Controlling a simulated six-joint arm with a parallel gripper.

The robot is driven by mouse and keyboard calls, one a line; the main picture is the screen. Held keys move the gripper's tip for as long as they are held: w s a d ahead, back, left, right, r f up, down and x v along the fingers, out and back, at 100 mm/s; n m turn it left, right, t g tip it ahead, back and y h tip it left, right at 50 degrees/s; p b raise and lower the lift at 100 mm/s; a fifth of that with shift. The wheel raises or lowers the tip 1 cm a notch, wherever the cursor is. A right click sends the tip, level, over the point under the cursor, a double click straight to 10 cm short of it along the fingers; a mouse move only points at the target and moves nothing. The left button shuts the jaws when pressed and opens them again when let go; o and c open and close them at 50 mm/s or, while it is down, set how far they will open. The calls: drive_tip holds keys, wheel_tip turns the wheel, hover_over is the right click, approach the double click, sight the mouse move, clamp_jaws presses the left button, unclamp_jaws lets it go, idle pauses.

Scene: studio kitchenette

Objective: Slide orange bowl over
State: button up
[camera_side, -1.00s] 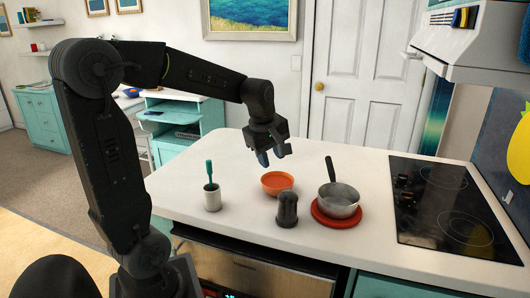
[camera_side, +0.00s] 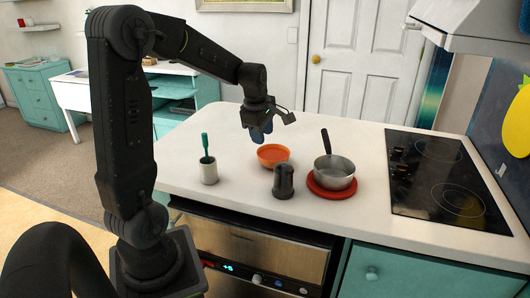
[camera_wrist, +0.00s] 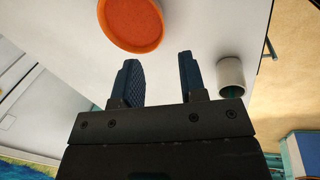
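The orange bowl (camera_side: 273,155) sits upright on the white counter, and it looks empty. My gripper (camera_side: 262,133) hangs fingers-down just above and behind the bowl in the side view. In the wrist view my gripper (camera_wrist: 157,60) is open, with a clear gap between its two dark blue fingers and nothing in it. The bowl (camera_wrist: 131,22) shows beyond the fingertips at the top of that view, ahead of the left finger and apart from both. Its top edge is cut off there.
A dark grey shaker-like item (camera_side: 283,182) stands in front of the bowl. A metal pan (camera_side: 334,172) rests on a red round trivet (camera_side: 331,191) to the right. A white cup (camera_side: 208,172) with a teal utensil stands left. The cooktop (camera_side: 440,180) is farther right.

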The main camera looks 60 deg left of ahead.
sight(267, 165)
drive_tip(key=x, duration=1.1)
drive_tip(key=shift+c, duration=0.3)
clamp_jaws()
